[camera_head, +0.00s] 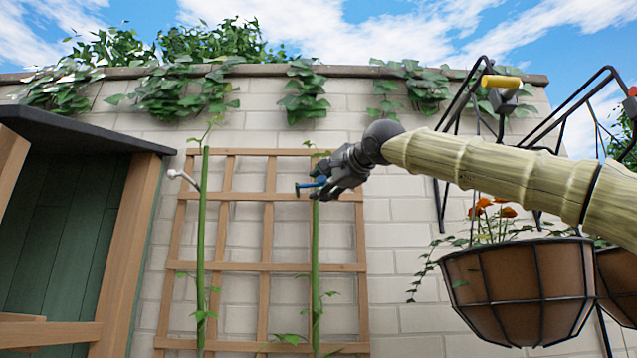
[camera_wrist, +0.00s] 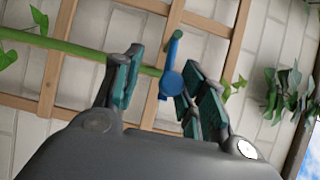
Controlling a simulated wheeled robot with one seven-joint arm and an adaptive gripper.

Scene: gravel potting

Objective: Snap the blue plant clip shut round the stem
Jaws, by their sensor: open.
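The blue plant clip (camera_head: 311,186) is at the right green stem (camera_head: 315,245), high on the trellis, just left of my gripper (camera_head: 325,182). In the wrist view the blue clip (camera_wrist: 172,78) lies across the stem (camera_wrist: 60,45), between the teal finger pads and close to the right-hand one. I cannot tell whether the clip touches that pad or whether its arms are shut. My gripper (camera_wrist: 162,72) is open, with the stem running between its fingers. The right-hand finger hides part of the clip and stem.
A wooden trellis (camera_head: 266,225) stands against the pale brick wall (camera_head: 410,230). A left stem (camera_head: 201,245) has a white clip (camera_head: 183,178) beside it. A hanging basket (camera_head: 520,290) with orange flowers is at the right. A green-walled wooden shed (camera_head: 70,205) stands at the left.

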